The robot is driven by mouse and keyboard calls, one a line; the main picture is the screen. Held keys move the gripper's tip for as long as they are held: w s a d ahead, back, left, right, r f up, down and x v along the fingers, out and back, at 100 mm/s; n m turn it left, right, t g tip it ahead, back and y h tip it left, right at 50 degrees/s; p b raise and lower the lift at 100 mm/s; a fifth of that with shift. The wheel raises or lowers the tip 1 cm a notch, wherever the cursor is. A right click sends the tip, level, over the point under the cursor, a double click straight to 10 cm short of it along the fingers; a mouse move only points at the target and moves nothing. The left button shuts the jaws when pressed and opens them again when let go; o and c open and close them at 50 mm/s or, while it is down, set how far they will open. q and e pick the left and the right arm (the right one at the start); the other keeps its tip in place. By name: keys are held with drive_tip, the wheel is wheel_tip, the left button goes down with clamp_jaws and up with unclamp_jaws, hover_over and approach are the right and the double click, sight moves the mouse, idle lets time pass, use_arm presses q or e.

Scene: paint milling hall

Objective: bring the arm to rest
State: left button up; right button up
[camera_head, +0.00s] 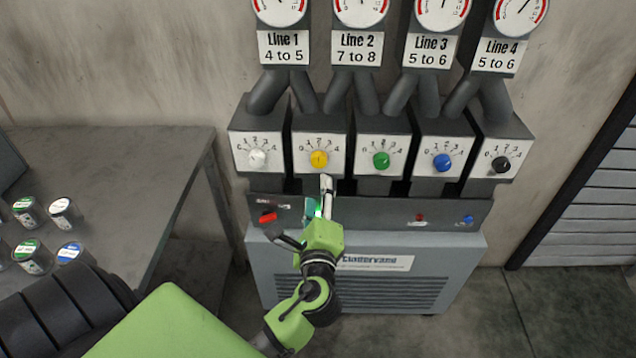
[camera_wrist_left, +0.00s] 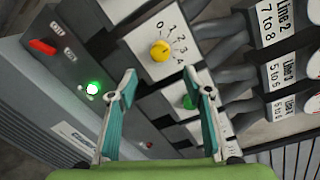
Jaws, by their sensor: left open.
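My left arm, green and black, reaches up to the front of the machine in the head view. Its left gripper (camera_head: 322,193) is open and empty, just below the yellow knob (camera_head: 319,159). In the left wrist view the two teal-padded fingers of the left gripper (camera_wrist_left: 163,82) stand apart with nothing between them. The yellow knob (camera_wrist_left: 160,50) shows beyond them, apart from the fingertips. A lit green lamp (camera_wrist_left: 92,88) is left of the fingers. My right gripper is in neither view.
The machine (camera_head: 365,275) has a row of white, yellow, green (camera_head: 381,160), blue (camera_head: 443,162) and black (camera_head: 502,164) knobs under gauges. A red switch (camera_head: 268,217) is at panel left. A grey table (camera_head: 120,165) with several cans (camera_head: 62,210) stands left. Floor is clear at right.

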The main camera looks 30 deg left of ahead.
use_arm(q)
drive_tip(key=shift+s+d, duration=0.25)
drive_tip(key=shift+s, duration=0.15)
drive_tip(key=s+d+f+g+h, duration=0.1)
drive_tip(key=d+f+g+h, duration=0.1)
drive_tip(key=f, duration=0.9)
drive_tip(key=d+f+g+h, duration=0.1)
drive_tip(key=f+h, duration=0.1)
drive_tip(key=f, duration=0.8)
drive_tip(key=s+d+f+n+g+h, duration=0.15)
drive_tip(key=s+f, duration=0.25)
drive_tip(key=f, duration=0.5)
drive_tip(key=s+d+f+n+g+h, duration=0.1)
drive_tip(key=s+f+n+g, duration=0.1)
drive_tip(key=s+f, duration=0.45)
drive_tip(key=s+f+n+g+h, duration=0.1)
drive_tip(key=s+f+n+g, duration=0.1)
drive_tip(key=s+f, duration=0.5)
drive_tip(key=s+d+f+n+g+h, duration=0.1)
drive_tip(key=s+f+n, duration=0.4)
drive_tip(key=s, duration=0.8)
drive_tip(key=s+f+n+g+h, duration=0.1)
drive_tip(key=s+f+n+g, duration=0.2)
drive_tip(key=s+f, duration=0.7)
drive_tip(key=shift+s+d+n+g, duration=0.35)
drive_tip(key=shift+d, duration=0.05)
